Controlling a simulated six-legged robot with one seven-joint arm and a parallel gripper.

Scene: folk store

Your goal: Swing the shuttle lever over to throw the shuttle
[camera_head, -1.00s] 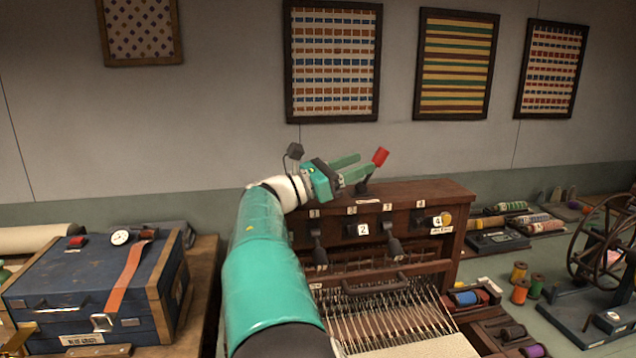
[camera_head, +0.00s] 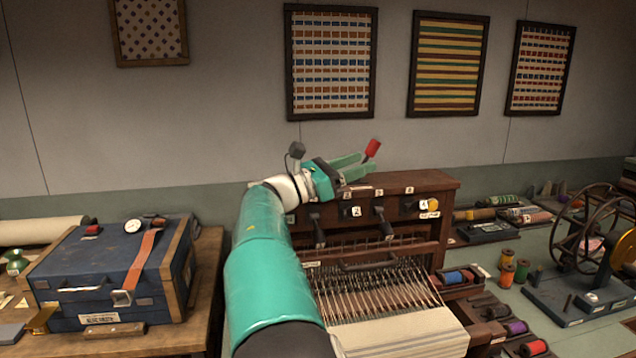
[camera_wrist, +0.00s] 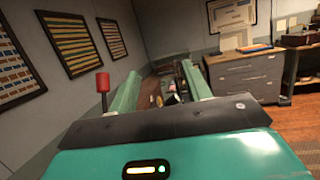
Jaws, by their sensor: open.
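The shuttle lever with its red knob (camera_head: 372,149) stands on top of the dark wooden loom (camera_head: 440,198) and leans to the right in the head view. Its lower stem is hidden behind my fingers there. My gripper (camera_head: 365,164) is open and empty, reaching rightward over the loom's top at the lever. In the wrist view the red knob (camera_wrist: 103,82) and its dark stem show just outside the left finger, not between the two fingers (camera_wrist: 160,88). I cannot tell whether the finger touches the stem.
The loom front has numbered levers (camera_head: 383,222) and stretched threads (camera_head: 365,290). A blue case (camera_head: 105,270) stands at left. Thread spools (camera_head: 507,272) and a spinning wheel (camera_head: 590,240) stand at right. Framed textiles (camera_head: 333,65) hang on the wall behind.

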